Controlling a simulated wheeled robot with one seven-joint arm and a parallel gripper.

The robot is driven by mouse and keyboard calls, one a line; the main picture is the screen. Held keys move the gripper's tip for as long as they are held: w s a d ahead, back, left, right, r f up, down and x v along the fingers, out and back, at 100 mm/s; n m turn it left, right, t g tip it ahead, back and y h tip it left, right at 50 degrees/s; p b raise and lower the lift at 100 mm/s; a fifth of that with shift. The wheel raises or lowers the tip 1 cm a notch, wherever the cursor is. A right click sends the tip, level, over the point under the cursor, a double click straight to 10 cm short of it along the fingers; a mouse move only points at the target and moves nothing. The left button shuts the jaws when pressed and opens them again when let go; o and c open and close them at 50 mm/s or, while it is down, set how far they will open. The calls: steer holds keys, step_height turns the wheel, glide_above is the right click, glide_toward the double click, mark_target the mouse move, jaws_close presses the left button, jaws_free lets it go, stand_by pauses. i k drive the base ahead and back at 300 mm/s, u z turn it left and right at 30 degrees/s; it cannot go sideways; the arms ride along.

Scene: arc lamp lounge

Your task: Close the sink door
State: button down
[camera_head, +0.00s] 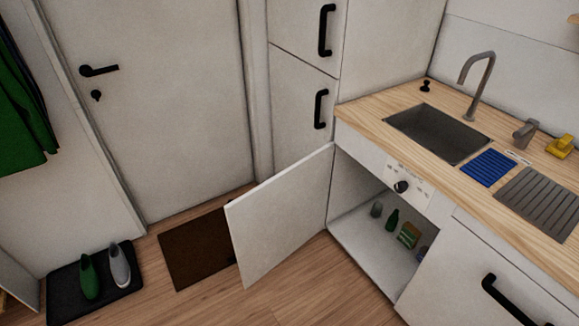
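The sink door (278,221) is a white cabinet door under the sink counter. It stands wide open, swung out to the left from a hinge near the tall cabinet. Only its outer left edge and one white face show, and I see no handle on that face. The open cabinet (360,232) holds a green bottle (392,219), a green and yellow box (408,235) and a grey container (377,209). The sink (437,132) is set in the wooden counter above. My gripper is not in view.
A brown mat (195,248) lies on the floor behind the door. A black tray (96,284) with shoes stands at the lower left. A white drawer front (480,270) with a black handle is right of the opening. Wooden floor in front of the cabinet is clear.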

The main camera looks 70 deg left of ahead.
mark_target(269, 222)
steer(key=u, duration=0.5)
steer(key=k, duration=1.15)
steer(key=u, duration=1.1)
steer(key=i, duration=0.8)
steer(key=u, duration=0.8)
steer(key=i, duration=1.5)
steer(key=z, duration=0.2)
